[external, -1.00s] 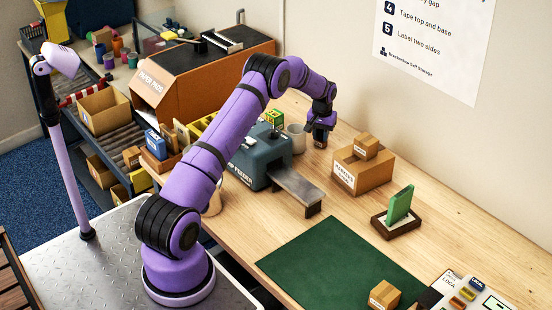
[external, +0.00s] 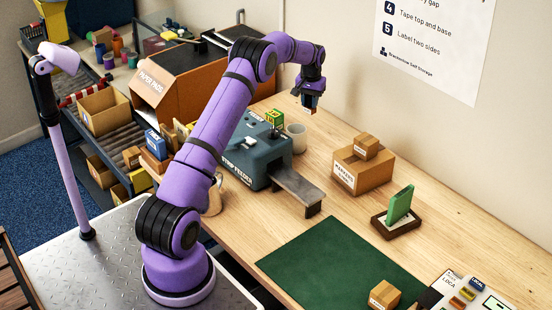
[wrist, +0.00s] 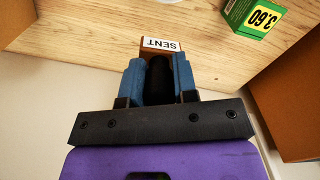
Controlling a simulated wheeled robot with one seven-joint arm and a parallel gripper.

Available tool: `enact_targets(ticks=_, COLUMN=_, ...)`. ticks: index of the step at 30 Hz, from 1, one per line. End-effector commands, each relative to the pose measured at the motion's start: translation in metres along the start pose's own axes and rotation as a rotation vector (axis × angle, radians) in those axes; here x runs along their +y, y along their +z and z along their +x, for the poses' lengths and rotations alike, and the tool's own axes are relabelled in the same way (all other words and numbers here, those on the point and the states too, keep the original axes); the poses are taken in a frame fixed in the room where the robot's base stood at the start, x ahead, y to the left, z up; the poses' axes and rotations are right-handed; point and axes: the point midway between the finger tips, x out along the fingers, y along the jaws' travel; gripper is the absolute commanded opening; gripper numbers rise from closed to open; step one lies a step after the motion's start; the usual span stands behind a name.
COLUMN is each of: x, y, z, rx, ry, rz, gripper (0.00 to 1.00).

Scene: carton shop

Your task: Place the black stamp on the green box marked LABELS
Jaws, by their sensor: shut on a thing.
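My gripper (external: 309,93) is raised above the back of the workbench, near the wall. In the wrist view its blue fingers (wrist: 158,82) are shut on the black handle of the stamp (wrist: 161,44), which has a brown body and a white SENT label. The stamp hangs clear of the bench. A small green box with yellow (external: 275,118) is at the strip feeder, left of and below my gripper in the external view. A green box (wrist: 255,14) with a yellow 3.60 tag shows in the wrist view. I cannot read LABELS on either.
A grey mug (external: 297,137) stands beside the strip feeder (external: 258,158). A carton (external: 362,172) with a smaller box on top is to the right. A green block (external: 400,204) sits in a wooden holder. A green mat (external: 340,262) covers the front; bare bench lies between.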

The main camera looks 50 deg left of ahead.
Motion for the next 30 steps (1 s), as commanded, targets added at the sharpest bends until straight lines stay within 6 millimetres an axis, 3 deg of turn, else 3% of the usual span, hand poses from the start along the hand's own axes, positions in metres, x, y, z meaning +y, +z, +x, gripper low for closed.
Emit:
enact_targets(ticks=1, x=-0.021, y=-0.005, z=-0.008, rx=0.003, ry=-0.002, rz=0.004, gripper=0.03)
enact_targets(ticks=6, x=-0.081, y=-0.013, z=-0.03, rx=0.004, ry=-0.007, rz=0.045, gripper=0.03)
enact_targets(ticks=12, x=-0.128, y=-0.016, z=-0.048, rx=0.003, ry=-0.012, rz=0.079, gripper=0.03)
enact_targets(ticks=17, x=-0.141, y=-0.016, z=-0.048, rx=0.001, ry=-0.013, rz=0.089, gripper=0.03)
enact_targets(ticks=30, x=-0.139, y=-0.016, z=0.012, rx=0.001, ry=-0.013, rz=0.091, gripper=0.03)
